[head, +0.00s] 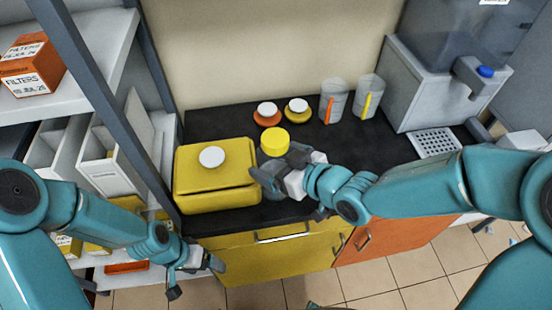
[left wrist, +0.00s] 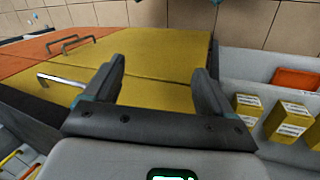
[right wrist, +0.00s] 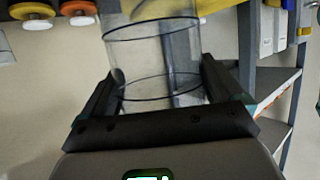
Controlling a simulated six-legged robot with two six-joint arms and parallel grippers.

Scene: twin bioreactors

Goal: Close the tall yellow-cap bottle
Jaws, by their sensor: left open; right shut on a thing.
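A round yellow cap (head: 274,140) shows in the head view just beyond my right gripper (head: 274,170), over the black counter (head: 345,150). In the right wrist view my right gripper is shut on a clear cylindrical bottle (right wrist: 152,62), which lies between its fingers. The bottle's body is hard to make out in the head view. I cannot tell whether the yellow cap sits on it. My left gripper (head: 195,277) is open and empty, low in front of the yellow cabinet (head: 285,258). Its spread fingers also show in the left wrist view (left wrist: 165,85).
A yellow box (head: 215,190) with a white disc stands left on the counter. Behind are white-topped orange (head: 267,115) and yellow (head: 297,110) knobs and two clear containers (head: 333,103) (head: 368,98). A grey machine (head: 425,95) stands right. Shelves (head: 95,75) with boxes stand left.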

